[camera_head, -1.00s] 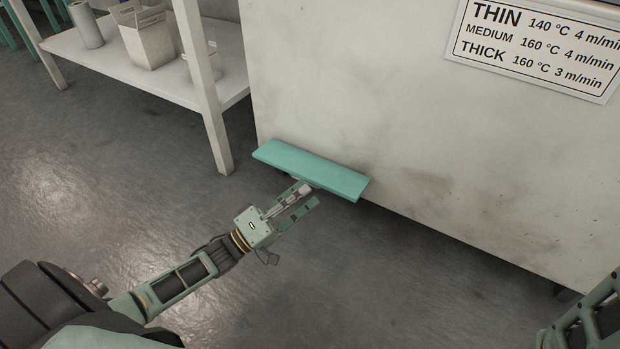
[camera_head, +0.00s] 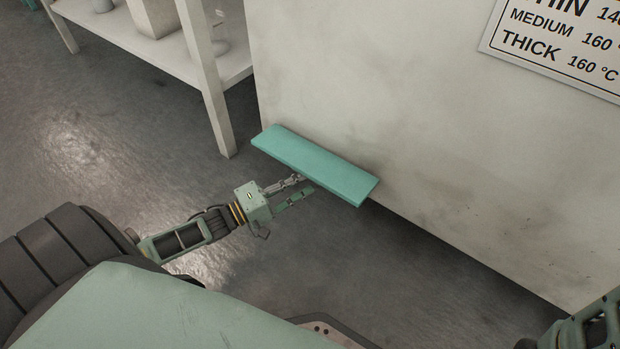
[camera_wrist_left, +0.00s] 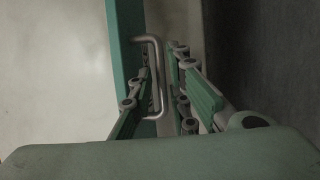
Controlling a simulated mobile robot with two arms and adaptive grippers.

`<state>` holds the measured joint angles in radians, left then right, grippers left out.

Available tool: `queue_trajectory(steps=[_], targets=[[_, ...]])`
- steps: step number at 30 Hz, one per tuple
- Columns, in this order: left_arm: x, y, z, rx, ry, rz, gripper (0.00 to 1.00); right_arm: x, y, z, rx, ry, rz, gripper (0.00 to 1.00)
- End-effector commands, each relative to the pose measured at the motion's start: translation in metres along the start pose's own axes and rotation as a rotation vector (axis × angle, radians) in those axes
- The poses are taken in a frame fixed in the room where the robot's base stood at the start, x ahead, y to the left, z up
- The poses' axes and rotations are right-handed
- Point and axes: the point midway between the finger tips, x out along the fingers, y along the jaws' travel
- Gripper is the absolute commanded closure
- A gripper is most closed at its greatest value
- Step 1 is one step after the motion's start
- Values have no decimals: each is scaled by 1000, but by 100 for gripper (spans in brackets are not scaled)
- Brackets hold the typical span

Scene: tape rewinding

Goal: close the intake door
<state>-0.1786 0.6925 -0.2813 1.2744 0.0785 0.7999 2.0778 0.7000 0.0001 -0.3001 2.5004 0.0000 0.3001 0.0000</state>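The intake door (camera_head: 315,165) is a flat teal panel sticking out from the lower part of the white machine, so it stands open. In the left wrist view the teal door (camera_wrist_left: 124,40) runs down the left of the fingers, with a thin silver bar handle (camera_wrist_left: 156,50) on it. My left gripper (camera_head: 304,185) is at the door's underside near its front edge. In the left wrist view its fingers (camera_wrist_left: 161,80) are apart, with the handle bar between them. I cannot tell if they touch it. My right gripper is out of view.
The white machine (camera_head: 440,130) fills the right side, with a sign (camera_head: 560,40) on it. A white shelf table (camera_head: 160,50) with containers stands at the upper left. The grey floor (camera_head: 130,170) is clear around my left arm.

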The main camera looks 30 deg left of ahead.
Motion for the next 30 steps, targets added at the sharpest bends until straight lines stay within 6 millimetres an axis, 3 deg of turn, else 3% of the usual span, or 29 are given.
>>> queue_trajectory(steps=[3, 9, 17, 22, 30], targets=[[18, -3, 0, 2, -1, 3, 84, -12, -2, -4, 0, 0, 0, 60], [31, -1, 0, 0, 0, 1, 84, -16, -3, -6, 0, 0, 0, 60], [32, 0, 0, 0, 0, 1, 85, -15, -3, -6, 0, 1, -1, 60], [32, 0, 0, 0, 0, 1, 100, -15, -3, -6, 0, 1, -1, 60], [32, 0, 0, -1, 0, 1, 100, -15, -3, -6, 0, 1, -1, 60]])
